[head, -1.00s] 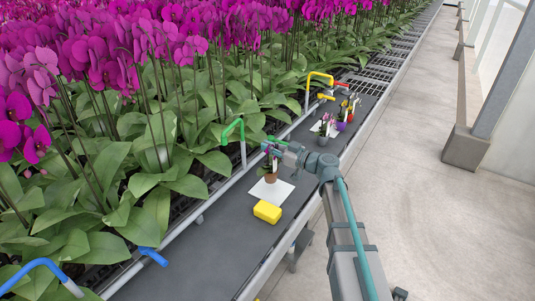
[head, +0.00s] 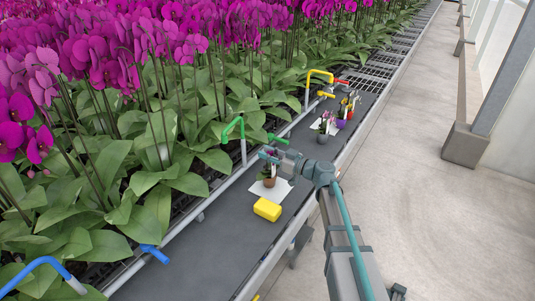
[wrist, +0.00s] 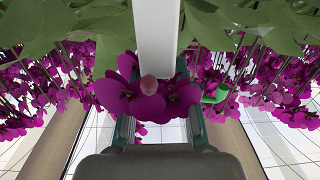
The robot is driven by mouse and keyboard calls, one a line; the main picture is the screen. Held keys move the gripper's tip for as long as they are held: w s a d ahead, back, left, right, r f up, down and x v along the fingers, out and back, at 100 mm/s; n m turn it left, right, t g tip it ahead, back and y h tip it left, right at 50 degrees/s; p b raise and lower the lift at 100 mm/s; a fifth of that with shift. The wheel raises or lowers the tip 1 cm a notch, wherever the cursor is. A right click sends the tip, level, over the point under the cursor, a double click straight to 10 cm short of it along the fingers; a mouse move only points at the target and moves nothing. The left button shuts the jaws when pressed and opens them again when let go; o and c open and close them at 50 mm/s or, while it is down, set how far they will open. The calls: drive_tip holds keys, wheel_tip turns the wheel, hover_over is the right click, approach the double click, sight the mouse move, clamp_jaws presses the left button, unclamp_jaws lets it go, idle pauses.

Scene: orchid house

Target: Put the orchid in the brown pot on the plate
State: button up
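The orchid in the brown pot (head: 269,181) is upright at the white square plate (head: 284,190) on the dark bench. The pot overlaps the plate's left part in the head view; I cannot tell whether it touches the plate or hangs just above. My gripper (head: 267,156) is at the top of this plant, level. Purple blooms (wrist: 135,98) hang around the fingers. The pot is out of the wrist view.
A yellow block (head: 267,209) lies just in front of the plate. Farther along the bench stand a grey pot (head: 322,138) and a purple pot (head: 340,124) with plants. Green (head: 233,125), yellow (head: 320,73) and blue (head: 153,254) pipe ends line the bench's left edge.

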drive_tip(key=shift+r, duration=0.1)
drive_tip(key=shift+r+p, duration=0.1)
drive_tip(key=shift+p, duration=0.2)
drive_tip(key=b+v, duration=0.3)
drive_tip(key=v, duration=0.9)
